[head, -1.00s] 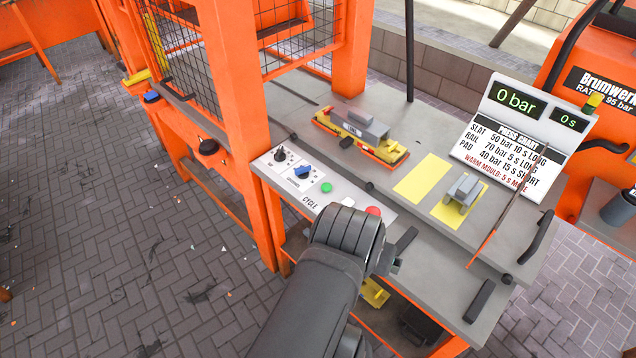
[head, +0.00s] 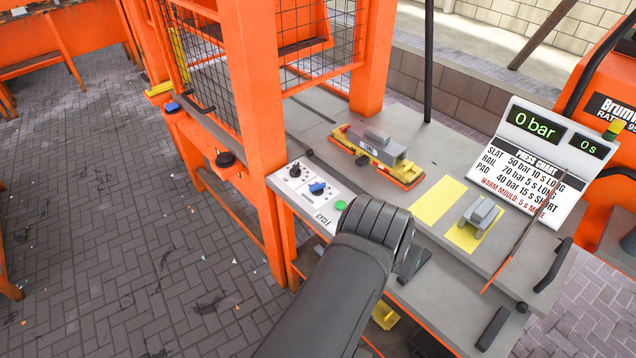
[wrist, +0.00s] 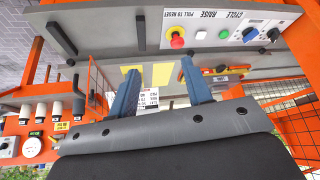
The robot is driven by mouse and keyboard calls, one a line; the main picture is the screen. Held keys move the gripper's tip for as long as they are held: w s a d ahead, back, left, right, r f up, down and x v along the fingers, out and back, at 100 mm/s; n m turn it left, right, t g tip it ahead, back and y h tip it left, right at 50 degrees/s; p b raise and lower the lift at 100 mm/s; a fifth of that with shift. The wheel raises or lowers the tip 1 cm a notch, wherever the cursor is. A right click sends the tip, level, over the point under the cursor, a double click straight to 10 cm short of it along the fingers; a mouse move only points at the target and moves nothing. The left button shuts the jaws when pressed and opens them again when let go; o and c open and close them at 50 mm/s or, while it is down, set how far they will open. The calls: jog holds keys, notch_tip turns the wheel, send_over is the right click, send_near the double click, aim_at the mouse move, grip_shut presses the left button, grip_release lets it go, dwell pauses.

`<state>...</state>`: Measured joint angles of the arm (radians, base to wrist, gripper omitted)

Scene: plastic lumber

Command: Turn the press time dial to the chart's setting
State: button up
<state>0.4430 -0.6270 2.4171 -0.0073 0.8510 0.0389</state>
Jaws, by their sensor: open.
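The control panel (head: 310,205) has a blue knob (head: 317,188), likely the press time dial, and a black knob (head: 295,170) beside it. Both knobs show at the upper right of the wrist view, the blue one (wrist: 249,35) nearer the buttons. The press chart (head: 525,180) reads SLAT 50 bar 10 s LONG, RAIL 70 bar 5 s LONG, PAD 40 bar 15 s SHORT, and warm mould 5 s more. My gripper (wrist: 160,67) is open and empty, its fingers left of the knobs in the wrist view, clear of them. My arm hides much of it in the head view.
Displays read 0 bar (head: 535,125) and 0 s (head: 590,146). A green button (head: 340,205) is by the blue knob; a red button (wrist: 177,38) shows in the wrist view. A yellow-orange mould (head: 378,157) and a grey clamp-like block (head: 480,213) lie on the table. An orange post (head: 255,100) stands beside the panel.

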jog(key=w+d+r, duration=0.1)
jog(key=w+d, duration=0.1)
jog(key=w+d+r+m, duration=0.1)
jog(key=w+d+r, duration=0.1)
jog(key=w, duration=0.1)
jog(key=w+d+r+m, duration=0.1)
jog(key=w+r, duration=0.1)
jog(key=shift+w+d+r, duration=0.15)
jog(key=shift+w+d, duration=0.1)
jog(key=shift+d, duration=0.15)
jog(key=shift+c, duration=0.8)
jog(key=m+g+y, duration=0.3)
jog(key=m+g, duration=0.2)
send_over(317, 184)
notch_tip(317, 184, down, 8)
notch_tip(317, 184, down, 17)
jog(key=shift+r, duration=0.15)
grip_shut()
